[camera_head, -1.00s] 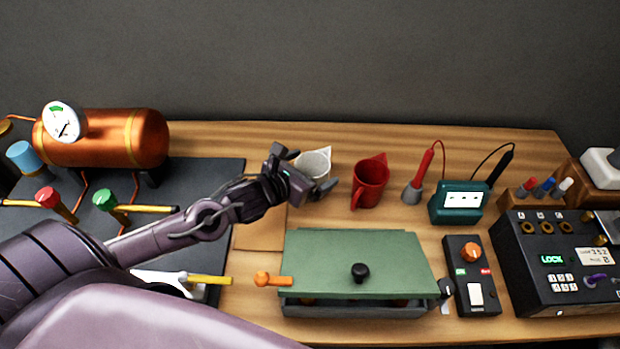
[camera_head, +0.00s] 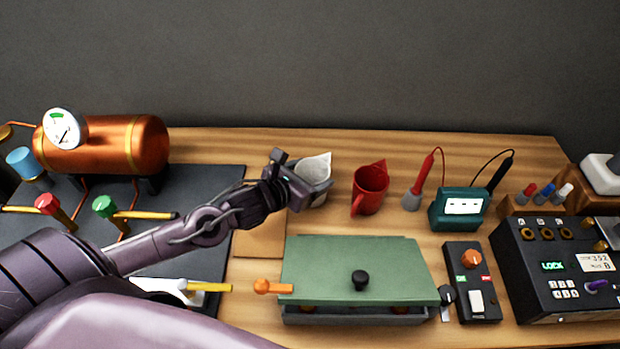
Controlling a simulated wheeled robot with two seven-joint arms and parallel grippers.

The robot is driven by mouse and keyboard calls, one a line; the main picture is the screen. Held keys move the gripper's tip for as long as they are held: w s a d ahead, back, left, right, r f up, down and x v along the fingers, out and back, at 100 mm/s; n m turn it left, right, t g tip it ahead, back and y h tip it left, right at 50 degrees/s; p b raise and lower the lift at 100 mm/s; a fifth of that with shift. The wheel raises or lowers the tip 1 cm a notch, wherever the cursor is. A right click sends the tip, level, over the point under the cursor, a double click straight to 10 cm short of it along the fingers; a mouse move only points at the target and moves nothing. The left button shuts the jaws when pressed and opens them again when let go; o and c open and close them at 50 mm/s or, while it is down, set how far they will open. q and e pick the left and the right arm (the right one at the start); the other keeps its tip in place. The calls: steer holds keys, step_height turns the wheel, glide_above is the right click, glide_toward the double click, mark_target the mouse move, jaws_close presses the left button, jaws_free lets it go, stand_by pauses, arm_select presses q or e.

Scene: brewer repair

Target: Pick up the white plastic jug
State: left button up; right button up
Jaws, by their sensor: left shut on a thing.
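The white plastic jug (camera_head: 316,170) is at the back middle of the wooden bench, left of a red jug. My left gripper (camera_head: 312,190) is at the jug's near left side and is shut on it. The gripper hides the jug's lower left part and its handle. I cannot tell whether the jug's base touches the bench. My right gripper is not in view.
The red jug (camera_head: 369,189) stands close on the right. A green-lidded box (camera_head: 330,265) lies in front, with an orange-ended handle (camera_head: 264,286). A copper boiler (camera_head: 105,143) is at the left. A teal meter (camera_head: 460,207) with probes is farther right.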

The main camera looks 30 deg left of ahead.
arm_select(q)
step_height(320, 180, up, 20)
steer(key=p, duration=0.1)
steer(key=shift+p, duration=0.3)
steer(key=shift+a+f, duration=0.1)
steer(key=w+d+n+y, duration=0.1)
steer(key=w+d+y+b, duration=0.1)
steer(key=d, duration=0.1)
steer(key=w+d+n+y+b, duration=0.1)
steer(key=shift+d+r+n, duration=0.3)
steer(key=shift+r, duration=0.1)
stand_by(0.5)
